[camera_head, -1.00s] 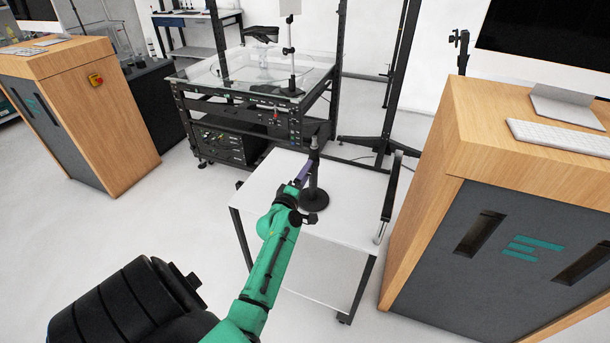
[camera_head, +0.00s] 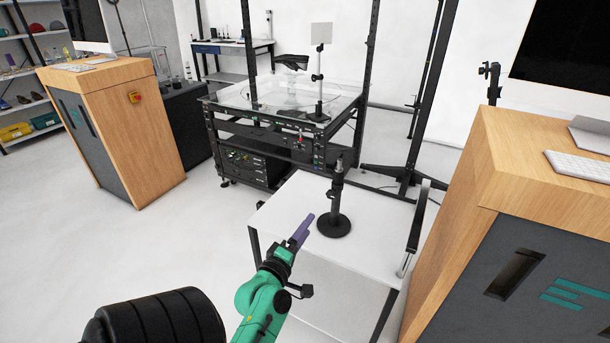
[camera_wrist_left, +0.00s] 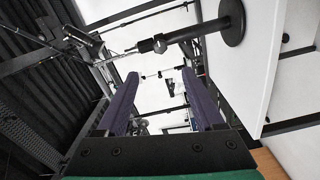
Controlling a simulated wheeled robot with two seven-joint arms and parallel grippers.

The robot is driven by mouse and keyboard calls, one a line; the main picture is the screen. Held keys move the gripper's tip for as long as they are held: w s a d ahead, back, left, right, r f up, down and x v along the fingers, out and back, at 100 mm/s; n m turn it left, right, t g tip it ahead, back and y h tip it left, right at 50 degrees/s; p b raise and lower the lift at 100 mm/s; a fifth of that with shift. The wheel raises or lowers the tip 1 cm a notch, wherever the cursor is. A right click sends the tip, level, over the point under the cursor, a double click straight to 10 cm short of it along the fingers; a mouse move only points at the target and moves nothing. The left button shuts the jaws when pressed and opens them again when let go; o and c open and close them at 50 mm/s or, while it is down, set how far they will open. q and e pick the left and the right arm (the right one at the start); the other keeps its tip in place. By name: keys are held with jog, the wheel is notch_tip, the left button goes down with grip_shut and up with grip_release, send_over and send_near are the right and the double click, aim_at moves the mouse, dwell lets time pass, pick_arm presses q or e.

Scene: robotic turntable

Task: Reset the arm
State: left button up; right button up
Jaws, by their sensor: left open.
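My left gripper (camera_head: 303,229) has purple fingers on a green arm that comes up from the bottom of the head view. It is over the near left part of the white table, left of a black stand with a round base (camera_head: 335,222), and apart from it. In the left wrist view the two purple fingers (camera_wrist_left: 157,103) are spread apart with nothing between them. The stand also shows in the left wrist view (camera_wrist_left: 230,22), above the right finger. My right gripper is not in view.
The small white table (camera_head: 285,205) has a dark bar (camera_head: 415,225) at its right edge. Behind it is a black-framed rig with a glass top (camera_head: 275,112). Wooden cabinets stand left (camera_head: 150,140) and right (camera_head: 510,150).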

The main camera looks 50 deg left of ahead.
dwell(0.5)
pick_arm(q)
jog(key=s+d+f+m+g+h, duration=0.25)
jog(key=d+f+m, duration=0.2)
jog(key=f, duration=0.75)
jog(key=s+d+f+m+g+h, duration=0.25)
jog(key=d+f+m, duration=0.2)
jog(key=f, duration=0.65)
jog(key=s+d+f+m+g+h, duration=0.1)
jog(key=s+d+f+m+g, duration=0.3)
jog(key=f, duration=0.8)
jog(key=s+f+m+g, duration=0.3)
jog(key=s+f, duration=0.3)
jog(key=s, duration=0.4)
jog(key=s+f+m+g, duration=0.4)
jog(key=s+f+m, duration=0.2)
jog(key=s, duration=0.4)
jog(key=shift+s+a+f, duration=0.2)
jog(key=shift+s+f, duration=0.05)
jog(key=shift+s, duration=0.1)
